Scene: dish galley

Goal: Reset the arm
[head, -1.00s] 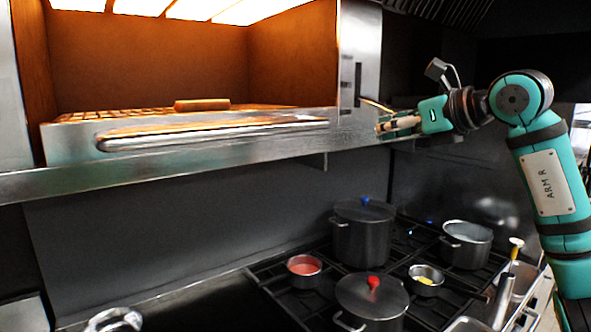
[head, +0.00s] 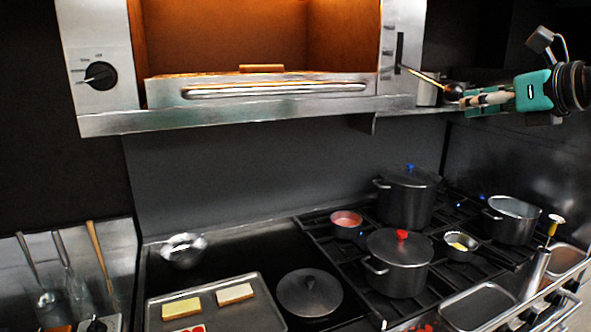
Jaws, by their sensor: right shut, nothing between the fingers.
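My right gripper (head: 468,102) is at the upper right, its teal and pale fingers pointing left. It is shut and empty. Its tips are close to the black ball knob (head: 454,92) of the lever on the right side of the salamander grill (head: 120,122). I cannot tell whether the tips touch the knob. The rest of my right arm runs out of the right edge. My left gripper is not in view.
Below are a red-knobbed pot (head: 398,275), a blue-knobbed pot (head: 408,200) and an open pot (head: 513,222) on the burners. A tray (head: 245,318) with bread slices, a flat lid (head: 309,293) and a steel bowl (head: 184,250) lie to the left. The space under the gripper is open.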

